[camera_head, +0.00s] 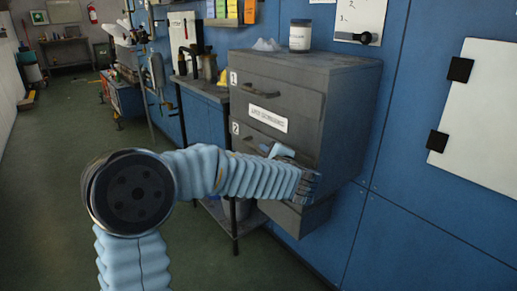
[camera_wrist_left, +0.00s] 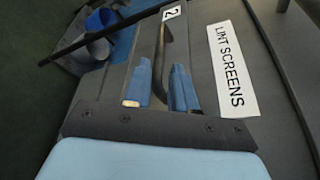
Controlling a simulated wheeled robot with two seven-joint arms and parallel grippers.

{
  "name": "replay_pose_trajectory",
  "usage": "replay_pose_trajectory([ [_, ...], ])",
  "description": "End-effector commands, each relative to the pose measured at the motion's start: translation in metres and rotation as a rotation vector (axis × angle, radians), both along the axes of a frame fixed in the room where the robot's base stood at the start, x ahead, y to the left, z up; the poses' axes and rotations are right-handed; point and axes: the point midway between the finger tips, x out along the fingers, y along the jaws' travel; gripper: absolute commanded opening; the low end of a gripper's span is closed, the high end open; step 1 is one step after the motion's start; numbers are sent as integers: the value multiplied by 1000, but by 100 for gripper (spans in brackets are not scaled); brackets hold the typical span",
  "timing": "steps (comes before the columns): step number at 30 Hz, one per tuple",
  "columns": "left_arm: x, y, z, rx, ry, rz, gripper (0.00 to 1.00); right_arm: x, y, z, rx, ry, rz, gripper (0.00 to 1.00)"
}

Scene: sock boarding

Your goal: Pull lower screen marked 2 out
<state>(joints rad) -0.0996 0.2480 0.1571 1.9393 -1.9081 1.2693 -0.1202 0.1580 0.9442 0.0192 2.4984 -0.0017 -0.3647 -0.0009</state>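The grey cabinet (camera_head: 345,110) on the blue wall has an upper screen marked 1 (camera_head: 275,97) and a lower screen marked 2 (camera_head: 243,143). The lower screen's front also shows in the left wrist view (camera_wrist_left: 120,85), with a dark bar handle (camera_wrist_left: 167,42) beside its number. My left gripper (camera_head: 283,150) is at the lower front. In the wrist view its two blue fingers (camera_wrist_left: 162,78) stand apart, on either side of the handle's line; firm contact is not visible. My forearm hides part of the lower front. My right gripper is not in view.
A white "LINT SCREENS" label (camera_wrist_left: 232,68) sits between the two fronts. A jar (camera_head: 299,36) and a pale clump (camera_head: 266,45) rest on the cabinet. A workbench (camera_head: 205,90) stands to its left. The green floor at left is largely clear.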

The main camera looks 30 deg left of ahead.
Motion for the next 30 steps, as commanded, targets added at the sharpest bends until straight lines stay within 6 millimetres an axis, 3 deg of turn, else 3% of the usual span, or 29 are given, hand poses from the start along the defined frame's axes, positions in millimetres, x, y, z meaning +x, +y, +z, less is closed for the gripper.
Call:
replay_pose_trajectory([
  [3,16,20,-5,-1,2,2,25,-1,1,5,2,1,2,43],
  [9,33,39,-12,0,3,1,25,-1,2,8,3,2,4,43],
  [20,38,44,-14,-1,2,-1,25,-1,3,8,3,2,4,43],
  [25,37,43,-14,-1,2,-1,2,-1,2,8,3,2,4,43],
  [30,37,43,-14,-1,2,-1,0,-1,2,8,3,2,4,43],
])
